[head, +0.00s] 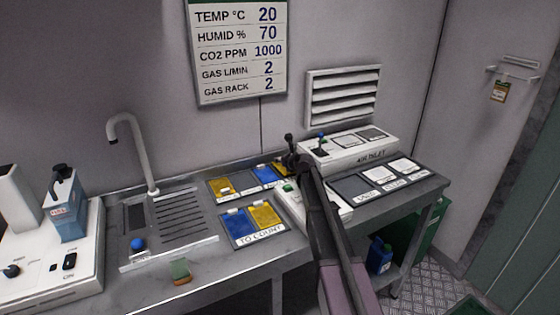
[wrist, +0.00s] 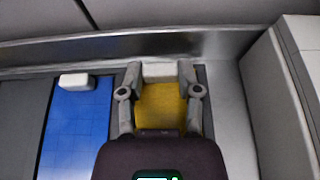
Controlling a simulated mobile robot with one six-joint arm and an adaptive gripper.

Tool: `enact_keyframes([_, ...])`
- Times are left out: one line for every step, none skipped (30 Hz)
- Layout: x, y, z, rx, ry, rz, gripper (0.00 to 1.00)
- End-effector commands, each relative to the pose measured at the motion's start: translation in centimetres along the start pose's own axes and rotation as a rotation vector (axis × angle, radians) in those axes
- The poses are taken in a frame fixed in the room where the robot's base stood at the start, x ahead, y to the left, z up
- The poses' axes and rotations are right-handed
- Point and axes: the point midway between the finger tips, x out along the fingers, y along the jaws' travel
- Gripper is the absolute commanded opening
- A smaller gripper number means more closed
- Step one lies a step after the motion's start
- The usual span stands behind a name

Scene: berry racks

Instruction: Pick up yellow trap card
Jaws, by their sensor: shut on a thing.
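A yellow trap card (wrist: 160,105) with a white tab (wrist: 160,71) lies between the fingers of my gripper (wrist: 159,75) in the wrist view. The fingers are shut on the tab from both sides. The card appears to be still in its slot at the back of the bench. In the head view this card (head: 280,168) is partly hidden by my gripper (head: 291,158) and arm. A blue card (wrist: 76,125) with a white tab lies to its left; it also shows in the head view (head: 264,175).
Another yellow card (head: 222,188) lies further left. In front, the "TO COUNT" tray (head: 258,238) holds a blue card (head: 237,225) and a yellow card (head: 265,215). A white device (head: 350,150) stands to the right, the sink drainer (head: 182,212) to the left.

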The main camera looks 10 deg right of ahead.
Motion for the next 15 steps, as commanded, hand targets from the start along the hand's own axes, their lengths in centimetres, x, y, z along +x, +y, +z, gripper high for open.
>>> enact_keyframes([-0.3, 0.0, 0.7, 0.0, 0.0, 0.0, 0.18])
enact_keyframes([-0.4, 0.0, 0.9, 0.0, 0.0, 0.0, 0.18])
enact_keyframes([-0.5, 0.0, 1.2, 0.0, 0.0, 0.0, 0.18])
enact_keyframes([-0.6, 0.0, 1.4, 0.0, 0.0, 0.0, 0.18])
enact_keyframes([-0.7, 0.0, 1.7, 0.0, 0.0, 0.0, 0.18])
enact_keyframes([-0.9, 0.0, 2.1, 0.0, 0.0, 0.0, 0.18])
enact_keyframes([-1.0, 0.0, 2.4, 0.0, 0.0, 0.0, 0.18])
enact_keyframes([-1.1, 0.0, 2.7, 0.0, 0.0, 0.0, 0.18])
enact_keyframes([-1.3, -0.1, 3.1, 0.0, 0.0, -0.001, 0.18])
enact_keyframes([-1.4, 0.0, 3.4, 0.0, 0.0, -0.001, 0.18])
enact_keyframes([-1.5, -0.1, 3.7, 0.0, 0.0, -0.001, 0.18])
enact_keyframes([-1.7, -0.1, 4.1, 0.0, 0.0, -0.001, 0.18])
enact_keyframes([-1.8, -0.1, 4.4, 0.0, 0.0, -0.001, 0.18])
enact_keyframes([-2.0, -0.1, 4.7, 0.0, 0.0, -0.001, 0.18])
enact_keyframes([-2.1, -0.1, 5.1, 0.0, 0.0, -0.001, 0.18])
